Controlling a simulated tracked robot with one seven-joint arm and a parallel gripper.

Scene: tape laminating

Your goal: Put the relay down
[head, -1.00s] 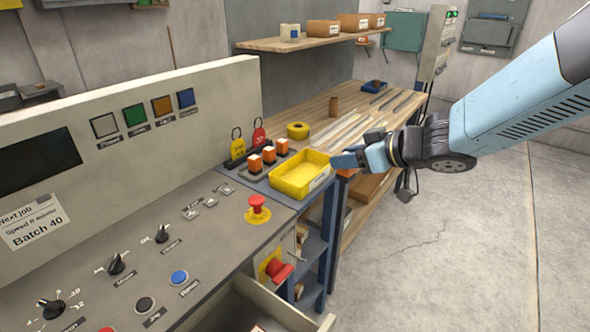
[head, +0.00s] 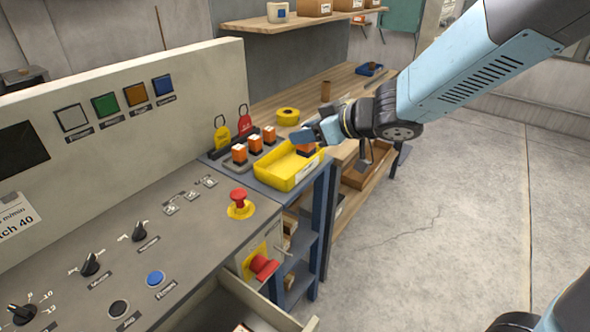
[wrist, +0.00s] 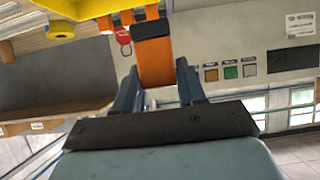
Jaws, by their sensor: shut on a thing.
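My gripper (head: 310,139) is shut on an orange relay with a dark base (wrist: 155,62). In the wrist view the relay sits between the two fingers. In the head view the held relay (head: 305,149) shows at the right end of the yellow tray (head: 272,185), partly covered by my gripper. I cannot tell whether it touches the tray. The visible floor of the tray looks empty. Three more orange relays (head: 255,145) stand upright in a row just left of the tray.
A red tag (head: 243,120) and a yellow tag (head: 222,137) stand behind the row. A yellow tape roll (head: 287,116) lies on the wooden bench behind the tray. The control panel's red emergency button (head: 239,198) is in front of the tray. Open floor lies to the right.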

